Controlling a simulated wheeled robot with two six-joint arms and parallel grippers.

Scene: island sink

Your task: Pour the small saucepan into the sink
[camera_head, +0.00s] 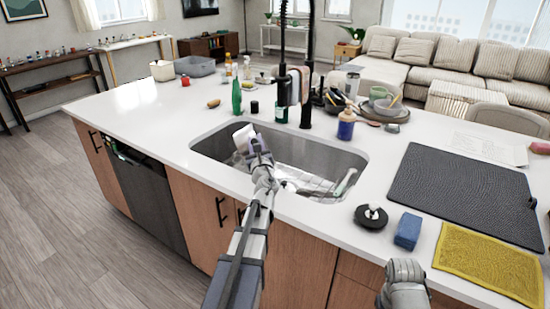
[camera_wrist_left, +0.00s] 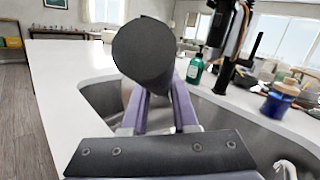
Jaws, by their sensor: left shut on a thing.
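My left gripper (camera_head: 259,152) reaches over the sink (camera_head: 315,152) and is shut on the small saucepan (camera_head: 243,136). In the head view the pan shows as a small pale shape, tipped on its side above the sink's left part. In the left wrist view the saucepan (camera_wrist_left: 143,52) shows as a dark round disc beyond the purple fingers of the gripper (camera_wrist_left: 158,95). Its inside and any contents are hidden there. My right arm's end (camera_head: 405,285) is low at the counter's front edge, apart from the sink; its fingers cannot be made out.
A black faucet (camera_head: 306,95) stands behind the sink, with a green bottle (camera_head: 236,97) and a blue soap bottle (camera_head: 346,124) near it. Clear items lie in the basin. A black stopper (camera_head: 371,215), blue sponge (camera_head: 408,230), yellow cloth (camera_head: 490,262) and dark mat (camera_head: 465,195) are at right.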

